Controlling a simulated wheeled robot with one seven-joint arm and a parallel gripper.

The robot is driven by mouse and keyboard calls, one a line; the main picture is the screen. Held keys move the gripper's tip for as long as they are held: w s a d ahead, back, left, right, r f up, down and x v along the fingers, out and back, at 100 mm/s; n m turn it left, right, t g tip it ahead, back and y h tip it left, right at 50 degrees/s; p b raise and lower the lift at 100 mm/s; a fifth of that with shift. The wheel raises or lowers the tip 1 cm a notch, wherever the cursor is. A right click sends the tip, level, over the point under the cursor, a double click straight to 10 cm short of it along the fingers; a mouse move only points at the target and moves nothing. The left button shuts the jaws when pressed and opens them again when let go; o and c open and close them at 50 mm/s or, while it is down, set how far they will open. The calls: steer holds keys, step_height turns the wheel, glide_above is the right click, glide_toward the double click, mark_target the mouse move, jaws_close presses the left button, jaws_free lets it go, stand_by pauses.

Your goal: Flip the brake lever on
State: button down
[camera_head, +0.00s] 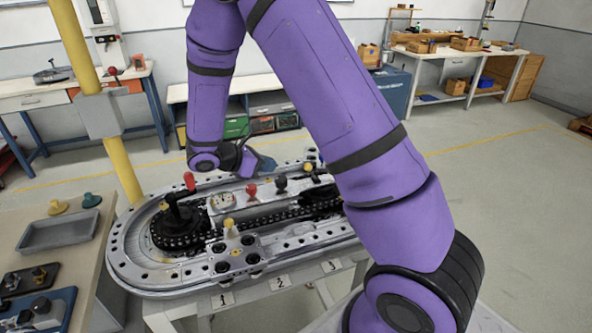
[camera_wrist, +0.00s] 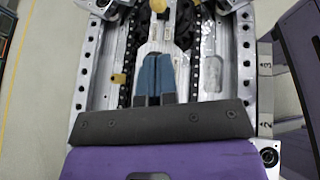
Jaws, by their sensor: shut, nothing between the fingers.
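The ring track (camera_head: 130,265) is a grey oval on a stand. A red knob (camera_head: 251,190), a black knob (camera_head: 281,183) and a yellow knob (camera_head: 228,223) stand further along. No readable label shows which is the brake lever. My gripper (camera_head: 266,164) is over the far side of the track, partly hidden by my arm. In the wrist view its blue fingers (camera_wrist: 157,60) are together and empty, over the track's middle strip. The track's right end is hidden behind my arm.
A side table at left holds a grey tray (camera_head: 60,232) and small parts. A yellow post (camera_head: 125,170) rises beside the track's left end. Numbered tags (camera_head: 222,300) mark the front edge. Workbenches stand at the back; open floor lies at right.

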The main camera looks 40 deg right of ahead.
mark_target(308, 165)
steer(key=shift+d, duration=0.1)
steer(key=x, duration=0.9)
steer(key=shift+s+d+f, duration=0.1)
steer(key=shift+d+f, duration=0.1)
steer(key=shift+d, duration=0.1)
steer(key=shift+r, duration=0.1)
steer(key=shift+d+r+y, duration=0.15)
steer(key=shift+d+y, duration=0.05)
steer(key=shift+y, duration=0.1)
steer(key=shift+s+d+r+y, duration=0.1)
steer(key=shift+d+r+y, duration=0.1)
steer(key=shift+y, duration=0.2)
steer(key=shift+s+d+r+m+t+y, duration=0.15)
steer(key=shift+d+r+y, duration=0.15)
steer(key=shift+d+y, duration=0.15)
steer(key=shift+s+d+r+m+t+y, duration=0.15)
steer(key=shift+d+r+y, duration=0.15)
steer(key=shift+y, duration=0.25)
steer(key=d+y, duration=0.1)
steer(key=y, duration=0.1)
steer(key=d+r+t+y, duration=0.1)
steer(key=shift+s+d+y, duration=0.3)
steer(key=shift+s+d, duration=0.25)
steer(key=shift+d, duration=0.6)
steer(key=shift+s+d, duration=0.25)
steer(key=shift+d, duration=0.55)
